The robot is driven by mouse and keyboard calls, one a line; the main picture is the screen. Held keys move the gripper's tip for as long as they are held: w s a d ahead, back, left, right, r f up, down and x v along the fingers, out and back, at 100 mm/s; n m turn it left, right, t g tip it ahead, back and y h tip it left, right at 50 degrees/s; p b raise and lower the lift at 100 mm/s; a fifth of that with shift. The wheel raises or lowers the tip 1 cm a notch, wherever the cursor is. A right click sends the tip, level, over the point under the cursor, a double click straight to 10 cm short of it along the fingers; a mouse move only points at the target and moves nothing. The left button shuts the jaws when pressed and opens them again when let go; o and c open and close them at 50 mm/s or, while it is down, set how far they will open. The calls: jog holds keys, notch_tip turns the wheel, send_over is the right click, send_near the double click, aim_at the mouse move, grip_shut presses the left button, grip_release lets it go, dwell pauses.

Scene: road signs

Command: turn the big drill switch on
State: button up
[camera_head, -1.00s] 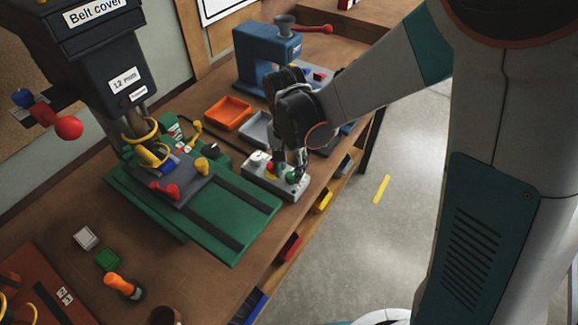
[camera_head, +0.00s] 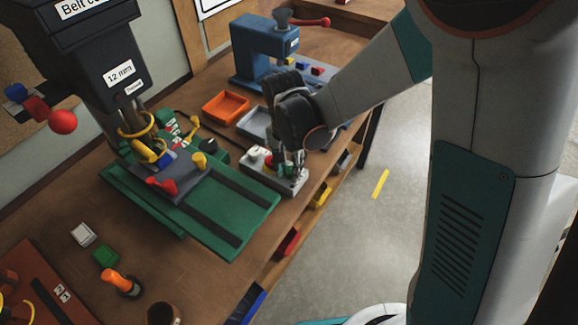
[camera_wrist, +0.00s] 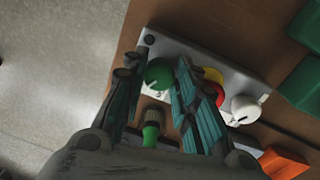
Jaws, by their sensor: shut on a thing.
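The big drill (camera_head: 105,70) is dark, with a "12 mm" label and a green slotted base (camera_head: 238,205). A light grey control box (camera_head: 262,180) stands on the bench right of that base, and it fills the middle of the wrist view (camera_wrist: 215,62). On it are a green knob (camera_wrist: 158,73), a red button (camera_wrist: 216,93), a yellow part (camera_wrist: 212,75) and a white knob (camera_wrist: 245,108). My gripper (camera_head: 293,168) points down over the box. In the wrist view its fingertips (camera_wrist: 155,74) are shut on the green knob, one on each side. The knob's pointer is unclear.
An orange tray (camera_head: 225,107) and a grey tray (camera_head: 254,123) lie behind the box. A blue machine (camera_head: 263,55) stands further back. The bench edge is close on the box's right, with coloured bins (camera_head: 320,194) below it. Open floor (camera_head: 400,225) lies beyond.

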jog(key=shift+n, duration=0.3)
jog(key=n+b, duration=0.1)
jog(key=n, duration=0.4)
jog(key=shift+n, duration=0.4)
jog(key=n+b, duration=0.1)
jog(key=n, duration=0.4)
jog(key=shift+t, duration=0.3)
jog(key=shift+n, duration=0.3)
jog(key=o, duration=0.8)
